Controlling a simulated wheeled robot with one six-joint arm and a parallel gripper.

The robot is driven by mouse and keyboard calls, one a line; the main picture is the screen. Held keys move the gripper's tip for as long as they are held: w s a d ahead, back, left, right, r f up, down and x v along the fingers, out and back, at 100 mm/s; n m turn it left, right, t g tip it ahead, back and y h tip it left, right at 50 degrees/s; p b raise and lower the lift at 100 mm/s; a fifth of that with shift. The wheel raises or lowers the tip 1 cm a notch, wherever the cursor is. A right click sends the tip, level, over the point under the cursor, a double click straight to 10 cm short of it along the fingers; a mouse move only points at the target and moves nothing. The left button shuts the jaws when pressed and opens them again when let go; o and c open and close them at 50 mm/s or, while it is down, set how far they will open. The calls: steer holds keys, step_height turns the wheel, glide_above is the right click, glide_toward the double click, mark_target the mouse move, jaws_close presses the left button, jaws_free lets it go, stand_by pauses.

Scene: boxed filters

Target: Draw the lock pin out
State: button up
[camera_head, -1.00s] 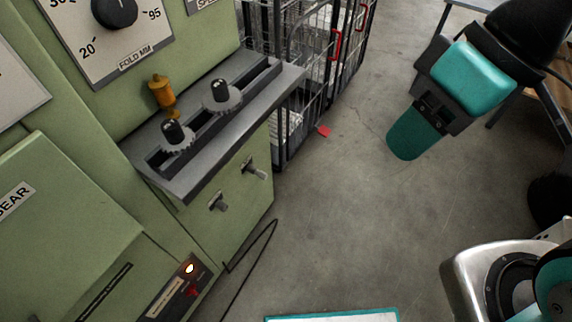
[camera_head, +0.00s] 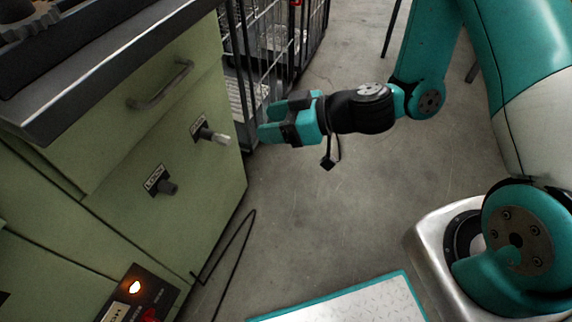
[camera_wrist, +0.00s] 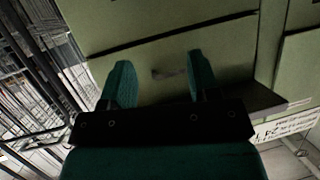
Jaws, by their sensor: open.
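Two short pins stick out of the green cabinet front (camera_head: 120,215) in the head view. One is a dark knob (camera_head: 167,187) beside a small plate that seems to read LOCK. The other is a paler pin (camera_head: 217,137), higher and to the right, beside a plate too small to read. My gripper (camera_head: 266,121) is open and empty, to the right of the paler pin and apart from it. In the wrist view my open gripper (camera_wrist: 160,62) faces green panels, with a small, dim handle-like shape (camera_wrist: 168,73) between its fingers.
A drawer handle (camera_head: 160,87) and a dark overhanging ledge (camera_head: 110,60) are above the pins. A wire cage (camera_head: 270,45) stands behind my gripper. A switch panel with a lit lamp (camera_head: 134,287) is low on the left. A black cable (camera_head: 235,255) hangs near the floor.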

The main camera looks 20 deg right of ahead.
steer(key=m+t+h+b, duration=0.1)
steer(key=t+b, duration=0.1)
glide_toward(229, 139)
steer(key=p+x, duration=0.1)
steer(key=x, duration=1)
steer(key=shift+c, duration=0.5)
steer(key=c, duration=0.9)
steer(key=shift+s+d+b, duration=1)
steer(key=shift+d+b, duration=0.2)
steer(key=shift+d, duration=0.05)
steer(key=shift+s+d+b, duration=1.05)
steer(key=shift+d+b, duration=0.15)
steer(key=shift+d, duration=0.1)
steer(key=shift+c, duration=0.2)
